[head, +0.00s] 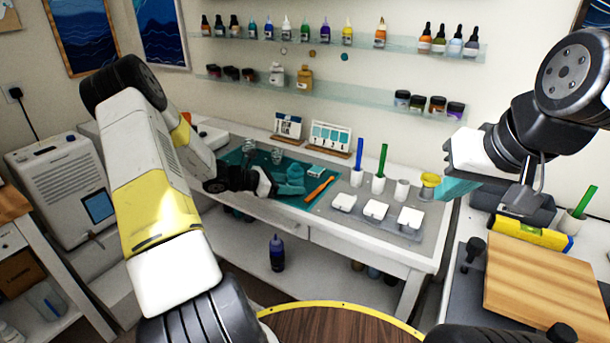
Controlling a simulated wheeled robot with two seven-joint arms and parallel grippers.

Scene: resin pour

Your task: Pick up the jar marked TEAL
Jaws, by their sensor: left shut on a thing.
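My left arm reaches to the teal mat (303,203) on the white bench. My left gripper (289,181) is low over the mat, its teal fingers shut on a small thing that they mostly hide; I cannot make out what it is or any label. I cannot read TEAL on any jar. Small dark-bodied jars stand on the lower wall shelf, one group at the right (437,105) and one at the left (231,73). My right gripper (459,189) is raised at the right, above the bench end, with teal fingers; I see nothing held, and its opening is unclear.
An orange-handled tool (319,189) and clear cups (277,155) are on the mat. White cups with blue and green sticks (379,183) and a tray of white blocks (376,211) are to the right. A wooden board (540,275) lies at the right; a round wooden table (335,325) is in front.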

